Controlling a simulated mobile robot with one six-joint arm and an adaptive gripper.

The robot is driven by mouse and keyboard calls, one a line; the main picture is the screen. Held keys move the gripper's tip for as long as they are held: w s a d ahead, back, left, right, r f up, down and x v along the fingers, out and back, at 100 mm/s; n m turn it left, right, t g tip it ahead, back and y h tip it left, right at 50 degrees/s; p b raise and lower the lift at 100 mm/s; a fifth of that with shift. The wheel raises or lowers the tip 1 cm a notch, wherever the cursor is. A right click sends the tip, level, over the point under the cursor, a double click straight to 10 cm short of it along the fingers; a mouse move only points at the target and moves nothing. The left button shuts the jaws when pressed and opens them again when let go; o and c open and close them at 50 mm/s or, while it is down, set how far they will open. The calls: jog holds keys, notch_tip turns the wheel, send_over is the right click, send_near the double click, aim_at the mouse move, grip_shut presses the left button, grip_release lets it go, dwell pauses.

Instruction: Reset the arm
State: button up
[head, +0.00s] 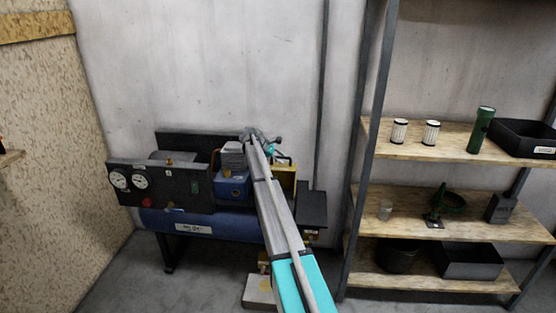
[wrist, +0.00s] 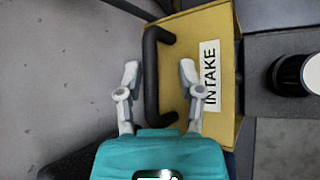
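My gripper (wrist: 159,73) is open in the wrist view, its two grey fingers apart. A black bar handle (wrist: 151,72) on a yellow box (wrist: 222,25) labelled INTAKE lies between the fingers in the picture. I see no clear contact, and cannot tell how deep the fingers reach around it. In the head view my arm stretches forward over the blue compressor (head: 222,226), with its end near the yellow box (head: 290,178). The fingers are not clear there.
A gauge panel (head: 155,184) is left of my arm. A shelf rack (head: 455,229) at right holds white canisters (head: 399,131), a green flask (head: 481,130) and black bins (head: 471,261). In the wrist view a black and white round thing (wrist: 291,75) stands right of the yellow box.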

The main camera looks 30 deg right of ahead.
jog(key=shift+s+d, duration=0.1)
jog(key=shift+s, duration=0.05)
jog(key=shift+r, duration=0.1)
dwell(0.3)
